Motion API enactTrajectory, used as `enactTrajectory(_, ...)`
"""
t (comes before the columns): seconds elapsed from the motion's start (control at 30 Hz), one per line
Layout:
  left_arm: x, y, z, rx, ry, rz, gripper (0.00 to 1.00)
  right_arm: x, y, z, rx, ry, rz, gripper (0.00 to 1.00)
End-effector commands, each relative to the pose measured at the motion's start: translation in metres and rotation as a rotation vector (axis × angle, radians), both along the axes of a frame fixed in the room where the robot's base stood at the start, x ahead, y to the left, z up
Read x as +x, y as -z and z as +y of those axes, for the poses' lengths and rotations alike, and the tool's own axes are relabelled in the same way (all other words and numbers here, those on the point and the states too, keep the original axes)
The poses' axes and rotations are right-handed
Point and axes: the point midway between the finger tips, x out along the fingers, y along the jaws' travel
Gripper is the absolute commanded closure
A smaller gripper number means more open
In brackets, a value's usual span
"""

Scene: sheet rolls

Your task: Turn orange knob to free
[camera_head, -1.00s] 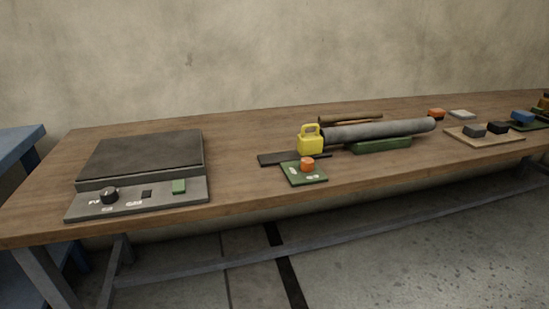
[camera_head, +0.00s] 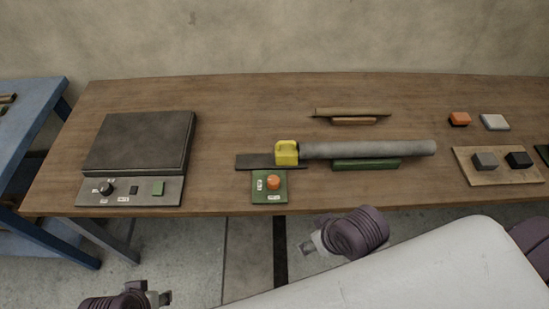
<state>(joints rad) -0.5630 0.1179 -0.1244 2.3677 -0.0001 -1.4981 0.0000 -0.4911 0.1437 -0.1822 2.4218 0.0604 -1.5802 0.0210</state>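An orange knob (camera_head: 273,183) sits on a small green plate (camera_head: 262,197) near the front edge of the table. The plate has small white labels to the left of the knob and below it; their text is too small to read. My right gripper (camera_head: 308,246) is in front of the table edge, below and right of the knob, apart from it. My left gripper (camera_head: 165,298) is at the bottom left, far from the knob. Whether either gripper is open or shut is not clear.
A yellow block with a handle (camera_head: 287,153) stands behind the knob at the end of a grey roll (camera_head: 370,149). A flat dark press (camera_head: 139,143) with a control panel is at left. A wooden board (camera_head: 483,177) with dark blocks is at right. A blue table (camera_head: 35,140) stands far left.

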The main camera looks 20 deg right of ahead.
Motion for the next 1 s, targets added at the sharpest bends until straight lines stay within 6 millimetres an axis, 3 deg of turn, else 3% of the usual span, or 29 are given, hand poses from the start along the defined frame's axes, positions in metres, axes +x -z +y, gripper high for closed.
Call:
enactTrajectory(0.03,0.002,-0.014,0.0,0.0,0.0,0.007,0.6,0.008,-0.024,0.007,0.014,-0.02,-0.006,0.35)
enactTrajectory(0.07,0.003,-0.013,-0.001,0.001,0.001,0.011,0.6,0.012,-0.03,0.013,0.025,-0.035,-0.007,0.35)
enactTrajectory(0.17,0.006,0.009,-0.002,0.001,0.003,0.03,0.6,0.033,-0.044,0.04,0.071,-0.105,-0.012,0.35)
enactTrajectory(0.43,-0.001,0.114,-0.002,0.004,0.011,0.072,0.6,0.08,-0.043,0.1,0.136,-0.296,0.021,0.35)
enactTrajectory(0.6,-0.031,0.199,0.002,0.009,0.017,0.113,0.6,0.114,-0.039,0.12,0.106,-0.407,0.086,0.35)
enactTrajectory(0.67,-0.049,0.231,0.005,0.011,0.021,0.13,0.6,0.13,-0.037,0.118,0.074,-0.431,0.121,0.35)
enactTrajectory(0.8,-0.1,0.29,0.013,0.015,0.029,0.164,0.6,0.169,-0.039,0.095,-0.016,-0.424,0.202,0.35)
enactTrajectory(1.0,-0.163,0.332,0.025,0.02,0.038,0.195,0.6,0.214,-0.054,0.049,-0.114,-0.333,0.277,0.35)
